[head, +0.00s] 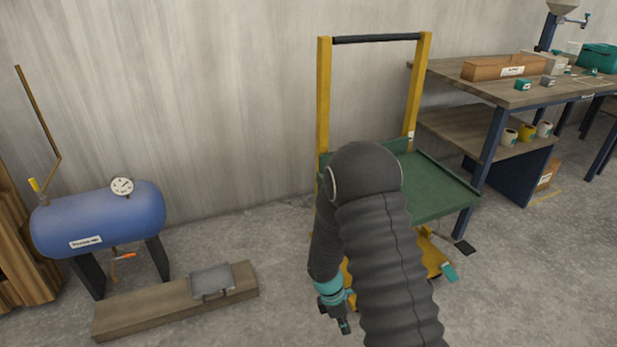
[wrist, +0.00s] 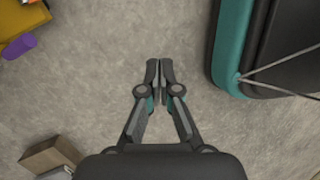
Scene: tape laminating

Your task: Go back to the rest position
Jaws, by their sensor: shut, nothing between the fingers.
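My gripper (wrist: 160,72) is shut and empty in the wrist view, its two fingertips together above bare concrete floor. In the head view my gripper (head: 345,326) hangs low at the end of my dark, ribbed arm, pointing down. It is in front of the yellow-framed cart, above the floor. My arm hides part of the cart's green platform and lower frame.
A cart with a green platform (head: 440,190) stands behind my arm. A blue tank (head: 100,218) and a wooden plank (head: 165,308) are at left. A workbench (head: 440,68) is at right. A teal-edged dark object (wrist: 230,45) lies near my gripper.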

